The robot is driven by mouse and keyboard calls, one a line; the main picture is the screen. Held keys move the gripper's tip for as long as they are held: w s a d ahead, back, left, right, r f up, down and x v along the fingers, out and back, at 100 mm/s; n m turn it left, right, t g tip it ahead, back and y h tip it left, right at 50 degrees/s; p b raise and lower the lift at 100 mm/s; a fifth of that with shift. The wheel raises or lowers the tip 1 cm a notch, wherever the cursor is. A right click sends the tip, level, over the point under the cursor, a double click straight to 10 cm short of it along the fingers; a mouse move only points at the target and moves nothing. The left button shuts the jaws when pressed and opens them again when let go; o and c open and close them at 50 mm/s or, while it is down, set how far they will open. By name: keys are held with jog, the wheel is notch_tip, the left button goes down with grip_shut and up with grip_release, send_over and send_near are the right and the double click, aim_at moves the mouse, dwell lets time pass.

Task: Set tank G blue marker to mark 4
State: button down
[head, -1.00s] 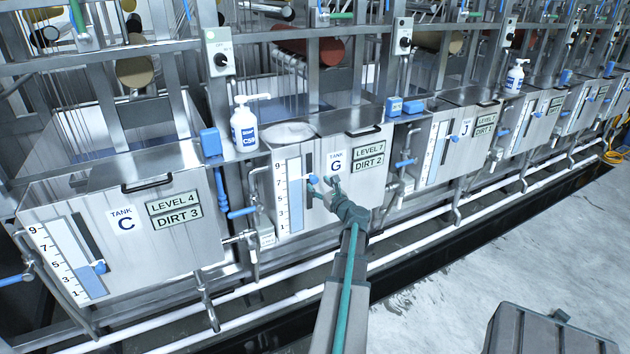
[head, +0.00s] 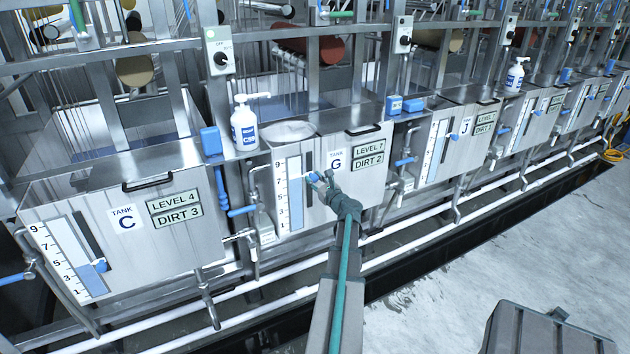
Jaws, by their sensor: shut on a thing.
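Tank G (head: 354,202) is a steel tank with a plate reading LEVEL 7 and DIRT 2. Its white scale (head: 282,200) has odd numbers from 1 at the bottom to 9 at the top, with a light-blue level column beside it. The blue marker (head: 313,177) sits on the dark vertical slot right of the scale, at roughly the height of mark 7. My gripper (head: 320,178) reaches up from below and is shut on the blue marker. The fingers partly hide the marker, so its exact reading is hard to tell.
Tank C (head: 120,235) with its own scale and blue marker stands at the left. Pipes and blue valves (head: 242,212) run between the tanks. A white pump bottle (head: 244,128) stands on the ledge above. A grey case (head: 550,332) lies at the lower right.

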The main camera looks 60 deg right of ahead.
jog(key=b, duration=0.9)
send_near(309, 196)
jog(key=x, duration=0.5)
jog(key=shift+w+f, duration=0.15)
jog(key=shift+w, duration=0.05)
jog(key=shift+p, duration=0.3)
jog(key=c, duration=0.8)
grip_release()
jog(key=v, duration=1.2)
jog(key=shift+d, duration=0.1)
